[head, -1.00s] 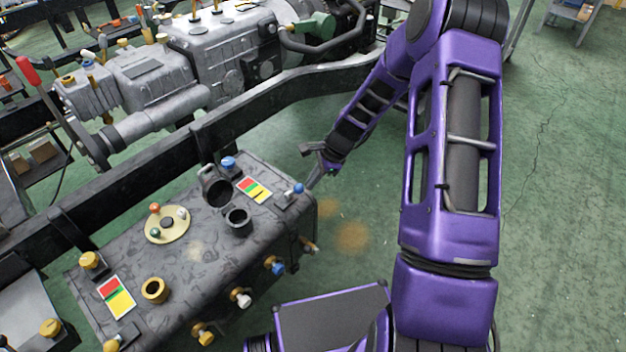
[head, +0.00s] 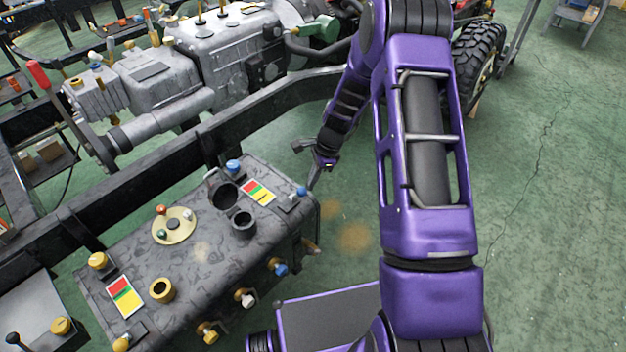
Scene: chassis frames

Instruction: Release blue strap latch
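A dark, mottled tank (head: 190,262) lies beside a black frame rail. At its right end, a small grey latch (head: 285,203) carries a blue knob (head: 302,191). My gripper (head: 304,167) is at that end, its fingers spread apart and nothing visible between them. One finger points down close to the right of the blue knob; whether it touches cannot be told. The other finger sticks out to the left, above the tank's far edge. Another blue knob (head: 233,165) stands at the tank's back edge, and a blue valve (head: 280,268) is on its front side.
A black filler neck with an open cap (head: 223,192), a red-yellow-green label (head: 257,191) and a round brass plate (head: 174,226) are on the tank top. The black frame rail (head: 160,160) runs behind. Green floor (head: 540,200) is clear to the right.

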